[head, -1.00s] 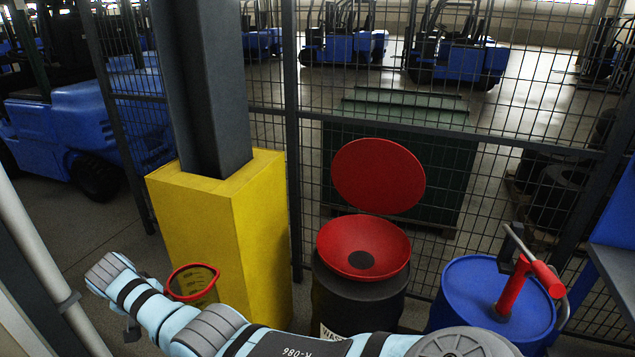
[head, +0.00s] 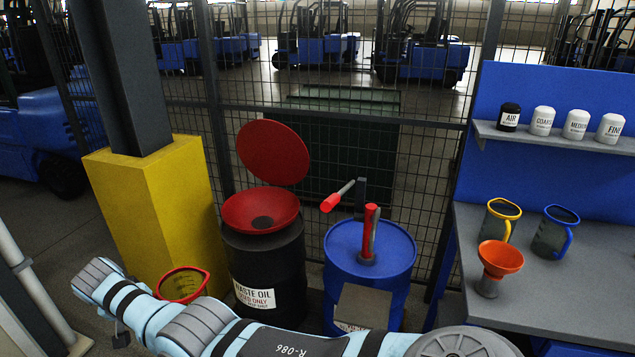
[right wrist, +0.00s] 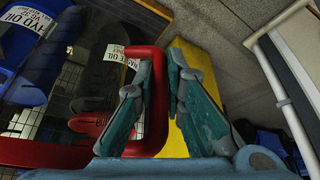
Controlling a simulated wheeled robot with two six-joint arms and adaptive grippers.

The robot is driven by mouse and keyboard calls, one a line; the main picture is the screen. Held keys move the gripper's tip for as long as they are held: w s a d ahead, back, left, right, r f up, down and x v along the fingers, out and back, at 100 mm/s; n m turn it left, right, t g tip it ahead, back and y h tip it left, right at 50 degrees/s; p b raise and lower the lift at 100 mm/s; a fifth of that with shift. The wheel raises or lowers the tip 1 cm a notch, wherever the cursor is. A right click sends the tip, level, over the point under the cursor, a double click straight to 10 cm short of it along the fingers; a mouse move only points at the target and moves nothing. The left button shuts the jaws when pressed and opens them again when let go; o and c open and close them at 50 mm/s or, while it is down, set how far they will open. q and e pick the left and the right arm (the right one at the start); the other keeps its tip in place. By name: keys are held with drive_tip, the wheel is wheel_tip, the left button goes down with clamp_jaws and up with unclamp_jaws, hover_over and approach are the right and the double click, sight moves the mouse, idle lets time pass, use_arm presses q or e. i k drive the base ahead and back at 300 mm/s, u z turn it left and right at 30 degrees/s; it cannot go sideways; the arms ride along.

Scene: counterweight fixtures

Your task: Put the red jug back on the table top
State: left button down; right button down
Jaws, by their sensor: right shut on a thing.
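The red jug (head: 183,285), see-through with a red rim, shows low on the left in the head view, in front of the yellow pillar base. My arm hides its lower part. In the right wrist view, its red handle (right wrist: 158,110) stands between the fingers of my right gripper (right wrist: 158,75), which is shut on it. In the head view my right arm hides that gripper's fingers. The grey table top (head: 540,295) is at the right, well away from the jug. My left gripper is not in view.
On the table stand a yellow-rimmed jug (head: 499,222), a blue jug (head: 556,232) and an orange funnel (head: 500,258). Its front part is bare. A black waste oil drum (head: 265,265) with a red funnel and a blue drum (head: 370,255) with a pump stand between jug and table.

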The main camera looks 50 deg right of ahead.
sight(530, 276)
drive_tip(key=z, duration=2)
